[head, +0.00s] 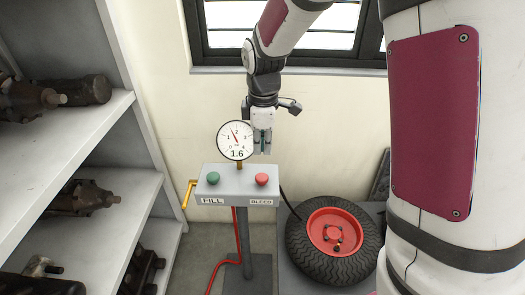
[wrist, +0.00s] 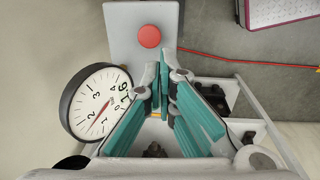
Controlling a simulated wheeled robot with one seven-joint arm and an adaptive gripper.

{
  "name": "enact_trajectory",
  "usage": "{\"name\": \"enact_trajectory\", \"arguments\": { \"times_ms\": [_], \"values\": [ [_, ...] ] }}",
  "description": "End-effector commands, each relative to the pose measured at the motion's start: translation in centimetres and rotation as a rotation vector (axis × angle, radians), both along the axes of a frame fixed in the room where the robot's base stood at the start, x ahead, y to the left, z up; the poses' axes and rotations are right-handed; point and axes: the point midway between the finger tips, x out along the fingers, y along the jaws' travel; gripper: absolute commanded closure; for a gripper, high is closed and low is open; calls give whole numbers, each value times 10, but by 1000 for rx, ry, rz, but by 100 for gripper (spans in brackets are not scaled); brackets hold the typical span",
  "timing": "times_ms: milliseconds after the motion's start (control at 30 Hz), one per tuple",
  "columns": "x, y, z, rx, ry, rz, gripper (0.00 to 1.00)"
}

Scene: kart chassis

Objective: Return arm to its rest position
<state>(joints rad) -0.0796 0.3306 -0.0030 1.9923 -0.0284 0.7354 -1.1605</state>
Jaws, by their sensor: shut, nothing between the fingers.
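My gripper (head: 262,145) hangs from my arm behind the control box in the head view, just right of the pressure gauge. In the wrist view its teal fingers (wrist: 162,90) come together at the tips, shut with nothing between them. The round white gauge (head: 236,140) reads 1.6 and stands on top of the grey box (head: 225,190). The gauge also shows in the wrist view (wrist: 98,100), left of the fingers. The box has a green FILL button (head: 213,178) and a red BLEED button (head: 261,179). The red button also appears beyond the fingertips in the wrist view (wrist: 149,36).
A black tyre on a red rim (head: 335,232) lies right of the box stand. A red hose (head: 222,262) runs down to the floor. A grey shelf (head: 95,130) with dark metal parts fills the left side. A window (head: 290,40) is behind my arm.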

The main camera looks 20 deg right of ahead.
Motion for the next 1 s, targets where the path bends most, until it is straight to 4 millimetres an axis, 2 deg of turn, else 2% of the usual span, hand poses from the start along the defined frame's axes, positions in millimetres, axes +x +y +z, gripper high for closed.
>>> {"name": "enact_trajectory", "arguments": {
  "times_ms": [400, 467, 567, 667, 800, 1000],
  "values": [
    [0, 0, 0, 0, -1, -2, 100],
    [-2, -1, 4, 2, -5, -13, 100],
    [-12, -3, 22, 8, -22, -64, 100],
    [-34, -8, 50, 22, -48, -166, 100],
    [-75, -15, 93, 51, -91, -349, 100],
    [-138, -23, 137, 105, -147, -610, 100]
  ]
}}
